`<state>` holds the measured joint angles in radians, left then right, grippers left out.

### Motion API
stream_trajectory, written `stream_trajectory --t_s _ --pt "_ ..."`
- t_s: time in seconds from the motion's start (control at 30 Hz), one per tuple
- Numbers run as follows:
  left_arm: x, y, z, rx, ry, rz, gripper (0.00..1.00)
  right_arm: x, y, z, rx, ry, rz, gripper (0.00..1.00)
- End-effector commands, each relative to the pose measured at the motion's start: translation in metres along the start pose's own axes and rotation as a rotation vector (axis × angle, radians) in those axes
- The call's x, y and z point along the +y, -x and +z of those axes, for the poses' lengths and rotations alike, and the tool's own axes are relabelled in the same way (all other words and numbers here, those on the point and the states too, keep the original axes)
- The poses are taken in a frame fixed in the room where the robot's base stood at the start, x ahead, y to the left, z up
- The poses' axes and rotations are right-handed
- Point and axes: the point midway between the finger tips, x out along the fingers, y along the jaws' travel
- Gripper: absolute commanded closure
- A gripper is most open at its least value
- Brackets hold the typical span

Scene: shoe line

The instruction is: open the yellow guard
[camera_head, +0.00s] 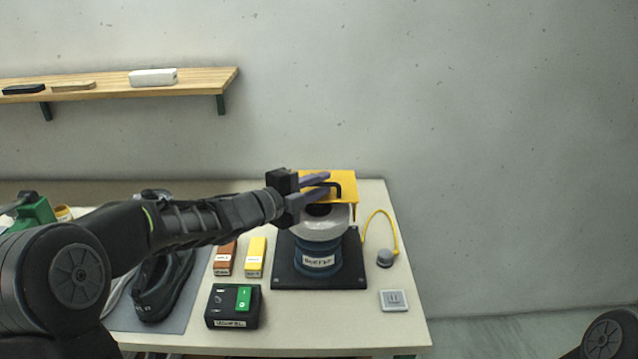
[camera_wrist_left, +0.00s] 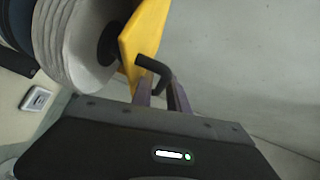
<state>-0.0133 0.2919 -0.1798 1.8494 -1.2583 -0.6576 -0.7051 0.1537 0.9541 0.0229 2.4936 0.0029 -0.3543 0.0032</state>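The yellow guard (camera_head: 347,178) is a flat plate at the top of the round grinding wheel machine (camera_head: 320,262). It carries a black bent handle (camera_head: 337,188). My left gripper (camera_head: 327,184) is at this handle, its two purple fingers apart, with a gap between them. In the left wrist view the guard (camera_wrist_left: 146,36) stands in front of the pale wheel discs (camera_wrist_left: 66,50). The black handle (camera_wrist_left: 152,64) reaches down to the fingertips (camera_wrist_left: 160,82), its end appearing between them. Contact is not clear. My right gripper is out of view.
The machine stands on a dark base plate (camera_head: 290,278). Left of it are yellow (camera_head: 256,252) and brown (camera_head: 226,262) blocks, a black box with a green switch (camera_head: 243,299) and a dark shoe (camera_head: 163,285). A grey knob on a yellow cord (camera_head: 385,258) and a grey square switch (camera_head: 394,300) lie right.

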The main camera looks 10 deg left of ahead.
Motion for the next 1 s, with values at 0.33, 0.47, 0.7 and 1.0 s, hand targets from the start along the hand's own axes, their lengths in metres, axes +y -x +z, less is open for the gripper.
stream_trajectory --t_s 0.33,0.47,0.7,1.0 --pt "0.0 0.0004 0.0001 0.0 0.0 0.0 0.96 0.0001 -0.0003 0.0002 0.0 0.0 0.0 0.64" --pt "0.0001 0.0004 0.0001 0.0 0.0 0.0 1.0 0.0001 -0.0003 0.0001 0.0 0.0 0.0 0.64" --pt "0.0002 0.0005 0.0001 0.0 0.0 0.0 1.0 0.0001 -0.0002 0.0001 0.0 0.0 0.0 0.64" --pt "0.0003 0.0005 0.0002 0.0 0.0 0.0 1.0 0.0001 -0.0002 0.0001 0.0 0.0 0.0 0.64"
